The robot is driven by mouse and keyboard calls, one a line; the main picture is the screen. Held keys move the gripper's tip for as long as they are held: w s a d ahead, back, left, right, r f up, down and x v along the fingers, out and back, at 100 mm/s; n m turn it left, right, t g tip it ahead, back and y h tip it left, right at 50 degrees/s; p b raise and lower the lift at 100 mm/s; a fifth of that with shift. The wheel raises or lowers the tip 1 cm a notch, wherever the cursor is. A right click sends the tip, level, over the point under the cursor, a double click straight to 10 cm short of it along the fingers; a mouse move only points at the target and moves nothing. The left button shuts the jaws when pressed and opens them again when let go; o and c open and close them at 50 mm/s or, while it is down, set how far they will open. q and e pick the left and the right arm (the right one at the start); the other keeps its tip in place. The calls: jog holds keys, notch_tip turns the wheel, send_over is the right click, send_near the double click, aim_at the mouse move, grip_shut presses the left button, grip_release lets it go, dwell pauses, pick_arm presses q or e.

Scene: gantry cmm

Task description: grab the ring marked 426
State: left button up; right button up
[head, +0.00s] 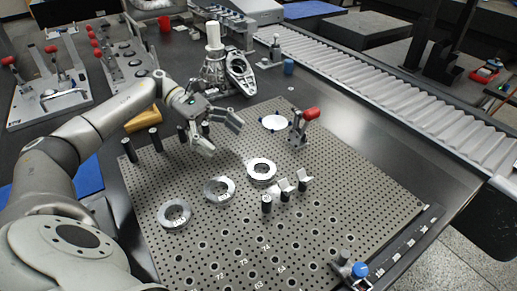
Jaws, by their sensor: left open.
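Three metal rings lie flat on the perforated fixture plate (330,218): a near-left ring (174,228), a middle ring (210,197) and a far-right ring (251,173). Small light labels show on their near sides, but the numbers are too small to read, so I cannot tell which is 426. My left gripper (222,134) is open and empty above the back-left part of the plate, beyond the rings and apart from them. My right gripper is not in view.
Black posts (155,139) stand at the plate's back left. Small metal V-shaped blocks (304,184) and a dark post (267,204) stand right of the rings. A red-handled clamp (311,114) stands behind. A roller conveyor (400,98) runs along the right. The plate's front right is flat.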

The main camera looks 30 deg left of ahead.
aim_at(257, 172)
pick_arm(q)
jog(key=shift+w+d+f, duration=0.15)
jog(key=shift+d+f, duration=0.05)
jog(key=shift+d, duration=0.1)
jog(key=x, duration=0.4)
jog(key=shift+d+r, duration=0.1)
jog(key=shift+r, duration=0.1)
jog(key=x, duration=0.5)
jog(key=shift+d+f, duration=0.1)
jog(key=shift+f, duration=0.25)
jog(key=shift+d+f, duration=0.2)
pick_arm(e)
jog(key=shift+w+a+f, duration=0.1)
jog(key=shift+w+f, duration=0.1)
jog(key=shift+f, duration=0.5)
pick_arm(q)
jog(key=shift+o, duration=0.2)
